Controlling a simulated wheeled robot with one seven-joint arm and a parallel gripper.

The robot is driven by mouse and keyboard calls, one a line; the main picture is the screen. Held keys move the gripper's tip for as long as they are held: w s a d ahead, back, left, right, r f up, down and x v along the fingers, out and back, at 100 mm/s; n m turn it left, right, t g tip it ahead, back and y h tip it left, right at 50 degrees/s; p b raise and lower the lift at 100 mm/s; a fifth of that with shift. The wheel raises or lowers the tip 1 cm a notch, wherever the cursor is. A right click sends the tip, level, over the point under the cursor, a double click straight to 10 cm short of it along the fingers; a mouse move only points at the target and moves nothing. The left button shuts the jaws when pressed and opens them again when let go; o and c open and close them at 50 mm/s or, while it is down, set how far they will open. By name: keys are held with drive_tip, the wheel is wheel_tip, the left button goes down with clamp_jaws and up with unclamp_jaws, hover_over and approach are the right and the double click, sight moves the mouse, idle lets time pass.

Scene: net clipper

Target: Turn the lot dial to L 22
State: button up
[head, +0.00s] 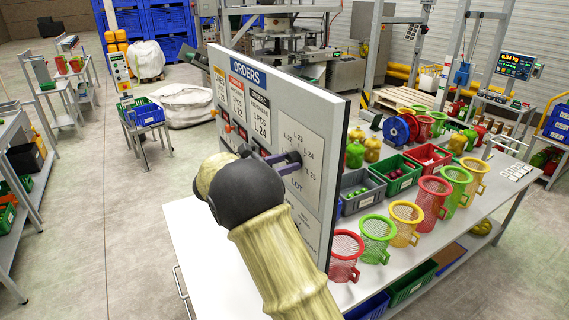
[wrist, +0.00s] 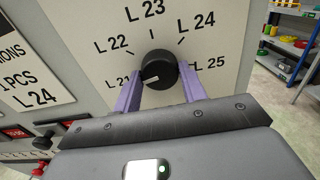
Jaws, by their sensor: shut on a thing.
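The lot dial (wrist: 158,68) is a round black knob on a pale panel, ringed by the marks L 21, L 22, L 23, L 24 and L 25. Its white pointer line lies toward the left and slightly down, close to the L 21 side. The L 22 label (wrist: 111,43) is up and left of the knob. My gripper (wrist: 160,84) has its purple fingers on both sides of the dial, shut on it. In the head view, my gripper (head: 284,164) reaches the dial panel, and my dark wrist hides part of the board.
The orders board (head: 318,95) stands upright on a white table and carries order cards, one reading L 24. Red buttons (wrist: 17,132) sit at its lower left in the wrist view. Mesh baskets (head: 346,250) and bins stand close on the right.

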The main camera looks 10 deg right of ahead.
drive_tip(key=shift+a+m+b, duration=0.1)
drive_tip(key=shift+m+b, duration=0.2)
drive_tip(key=shift+b, duration=0.3)
drive_tip(key=shift+w+b, duration=0.1)
drive_tip(key=shift+b, duration=0.25)
drive_tip(key=shift+f+m+b, duration=0.15)
drive_tip(key=shift+m+b, duration=0.65)
drive_tip(key=shift+b, duration=0.2)
drive_tip(key=m+b, duration=0.3)
drive_tip(key=b, duration=0.2)
drive_tip(key=shift+f, duration=0.1)
drive_tip(key=m+b, duration=0.2)
drive_tip(key=b, duration=0.1)
drive_tip(key=shift+m, duration=0.3)
drive_tip(key=shift+r+m+b, duration=0.3)
drive_tip(key=shift+m+b, duration=0.8)
drive_tip(key=shift+b, duration=0.1)
